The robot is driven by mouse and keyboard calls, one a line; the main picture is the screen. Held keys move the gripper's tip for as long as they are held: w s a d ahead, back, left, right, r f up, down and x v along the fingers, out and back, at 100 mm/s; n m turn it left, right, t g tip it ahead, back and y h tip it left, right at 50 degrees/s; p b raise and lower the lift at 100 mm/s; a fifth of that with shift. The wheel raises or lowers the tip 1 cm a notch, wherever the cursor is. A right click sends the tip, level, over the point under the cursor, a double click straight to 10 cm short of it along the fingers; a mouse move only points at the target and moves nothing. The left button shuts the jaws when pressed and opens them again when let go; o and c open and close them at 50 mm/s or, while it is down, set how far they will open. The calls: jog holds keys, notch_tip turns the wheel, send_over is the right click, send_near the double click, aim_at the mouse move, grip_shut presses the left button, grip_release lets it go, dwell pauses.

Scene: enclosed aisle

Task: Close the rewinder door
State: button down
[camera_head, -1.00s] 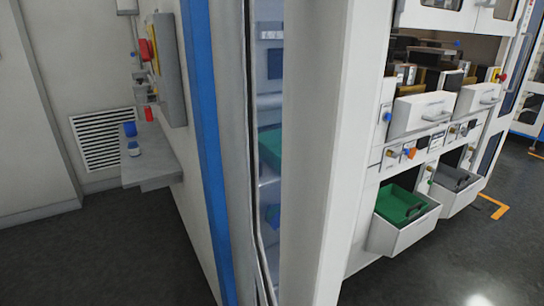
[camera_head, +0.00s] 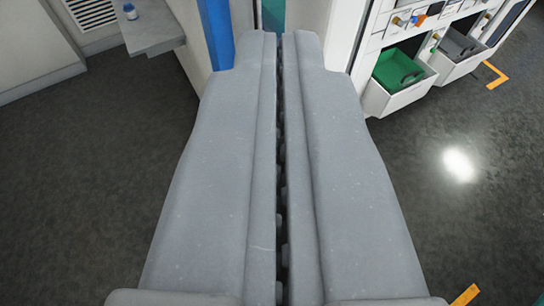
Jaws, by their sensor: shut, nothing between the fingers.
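My gripper (camera_head: 281,42) fills the middle of the view, its two long grey fingers pointing away from me. The fingers are shut with nothing between them. Just beyond the fingertips stands a white cabinet with a blue edge strip (camera_head: 214,30). A narrow teal strip (camera_head: 271,14) of its inside shows between the blue edge and a white upright panel (camera_head: 335,30). I cannot tell for sure whether this panel is the rewinder door. Its upper part is out of view and the fingers hide its foot. I cannot tell whether the fingertips touch anything.
A grey shelf (camera_head: 150,36) with a small blue-and-white bottle (camera_head: 130,10) juts out at upper left, by a wall vent (camera_head: 92,12). At upper right, pulled-out white drawers hold a green bin (camera_head: 395,75) and a grey one. Dark floor (camera_head: 455,190) lies free on both sides.

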jog(key=w+a+r+n+g+p, duration=0.1)
jog(key=w+r+n+p, duration=0.15)
jog(key=r+p, duration=0.55)
jog(key=w+a+r+n+g+p, duration=0.1)
jog(key=w+r+g+p, duration=0.3)
jog(key=p, duration=0.8)
jog(key=a+f+n+g+h+p, duration=0.1)
jog(key=a+f+n+g+h, duration=0.4)
jog(key=f, duration=0.7)
jog(key=w+a+f+n+h, duration=0.1)
jog(key=a+f+n+h, duration=0.15)
jog(key=f+n, duration=0.65)
jog(key=a+f+n+g+h+p, duration=0.1)
jog(key=a+f+n+g+h, duration=0.25)
jog(key=f, duration=1.05)
jog(key=w+d+r+p+x, duration=0.1)
jog(key=r+p+x, duration=0.1)
jog(key=x, duration=1.1)
jog(key=shift+d+m+h, duration=0.3)
jog(key=shift+d+h, duration=0.1)
jog(key=shift+d, duration=0.1)
jog(key=shift+d+f+t, duration=0.1)
jog(key=shift+t, duration=0.15)
